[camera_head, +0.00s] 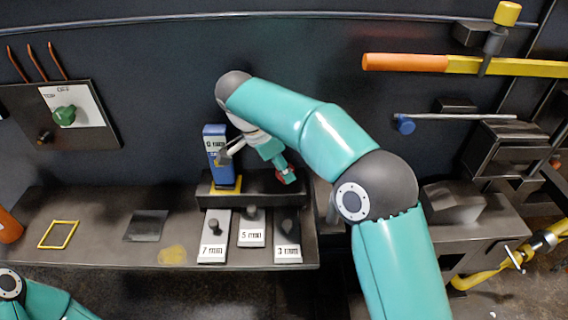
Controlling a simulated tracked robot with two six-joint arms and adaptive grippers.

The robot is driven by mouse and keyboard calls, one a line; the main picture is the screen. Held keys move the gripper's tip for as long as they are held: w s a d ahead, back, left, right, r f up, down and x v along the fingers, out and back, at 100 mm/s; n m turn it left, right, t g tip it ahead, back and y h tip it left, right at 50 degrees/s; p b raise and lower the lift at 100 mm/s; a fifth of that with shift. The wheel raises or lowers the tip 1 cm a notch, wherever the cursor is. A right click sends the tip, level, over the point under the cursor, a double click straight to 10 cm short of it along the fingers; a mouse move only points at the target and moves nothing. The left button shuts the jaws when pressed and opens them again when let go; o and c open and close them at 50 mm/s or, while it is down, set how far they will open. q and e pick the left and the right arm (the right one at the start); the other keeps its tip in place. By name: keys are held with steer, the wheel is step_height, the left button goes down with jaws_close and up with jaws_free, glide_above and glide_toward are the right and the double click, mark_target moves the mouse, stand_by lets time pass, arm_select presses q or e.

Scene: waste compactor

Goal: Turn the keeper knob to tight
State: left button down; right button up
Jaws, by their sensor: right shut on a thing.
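A small red knob (281,179) sits at the right part of a dark raised block (258,187) on the bench. My right gripper (286,174) reaches down to it from above and is shut on it. The fingers and wrist hide much of the knob, so which way it is turned cannot be seen. A blue upright unit (214,142) with a small label stands on a yellow foot at the block's left end, close beside my right wrist. My left gripper is out of the picture; only part of my left arm shows at the bottom left.
Plates marked 7, 5 and 3 (288,252) with dark knobs lie in front of the block. A panel with a green knob (64,115) is on the left wall. A yellow frame (59,234) lies on the bench. An orange-and-yellow bar (405,62) crosses the upper right.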

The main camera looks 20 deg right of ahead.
steer(key=shift+d, duration=0.1)
steer(key=o, duration=1.1)
steer(key=shift+v, duration=3.95)
steer(key=shift+f, duration=0.1)
